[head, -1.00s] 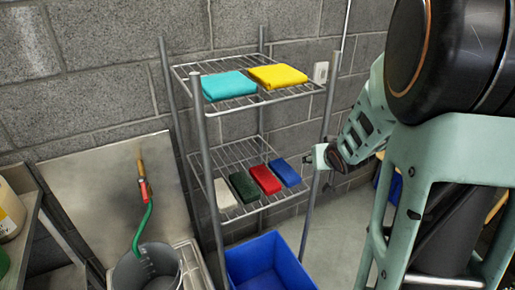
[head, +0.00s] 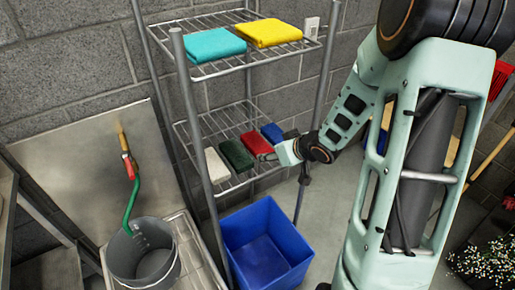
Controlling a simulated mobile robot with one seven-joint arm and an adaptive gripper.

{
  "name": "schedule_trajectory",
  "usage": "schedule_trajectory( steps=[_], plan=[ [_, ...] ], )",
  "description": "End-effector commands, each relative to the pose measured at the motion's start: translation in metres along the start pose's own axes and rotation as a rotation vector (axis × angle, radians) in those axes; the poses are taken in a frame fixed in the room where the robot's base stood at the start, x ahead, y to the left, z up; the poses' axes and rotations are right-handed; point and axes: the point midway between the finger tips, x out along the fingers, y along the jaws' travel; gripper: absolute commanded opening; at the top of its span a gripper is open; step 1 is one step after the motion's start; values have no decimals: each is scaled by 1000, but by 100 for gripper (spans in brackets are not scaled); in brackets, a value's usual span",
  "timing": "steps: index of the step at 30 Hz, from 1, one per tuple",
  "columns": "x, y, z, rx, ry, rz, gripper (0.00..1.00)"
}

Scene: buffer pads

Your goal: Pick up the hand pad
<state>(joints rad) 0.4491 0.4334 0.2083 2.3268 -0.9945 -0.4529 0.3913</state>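Several small pads lie in a row on the lower wire shelf (head: 205,138): a white pad (head: 216,165), a dark green pad (head: 236,154), a red pad (head: 254,143) and a blue pad (head: 271,132). I cannot tell which one is called the hand pad. My gripper (head: 272,155) is at the shelf's right front edge, close to the red and blue pads. It overlaps the red pad's right end in the view, and I cannot tell whether they touch. The fingers are too small to show whether they are open or shut.
The upper shelf (head: 192,70) holds a folded turquoise cloth (head: 215,45) and a yellow cloth (head: 269,32), just above the pads. Metal posts (head: 198,130) stand at the corners. A blue bin (head: 265,245) and a grey bucket (head: 143,255) stand below.

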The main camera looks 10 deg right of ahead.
Motion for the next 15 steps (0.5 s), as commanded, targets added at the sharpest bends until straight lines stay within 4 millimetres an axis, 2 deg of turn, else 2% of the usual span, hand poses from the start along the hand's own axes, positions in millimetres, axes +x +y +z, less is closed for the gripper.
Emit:
schedule_trajectory(
  steps=[7, 10, 15],
  plan=[
    [39, 0, -1, -1, -2, -2, 49],
    [46, 1, -3, 0, -1, 0, 49],
    [47, 1, -4, 0, -1, 1, 49]
  ],
)
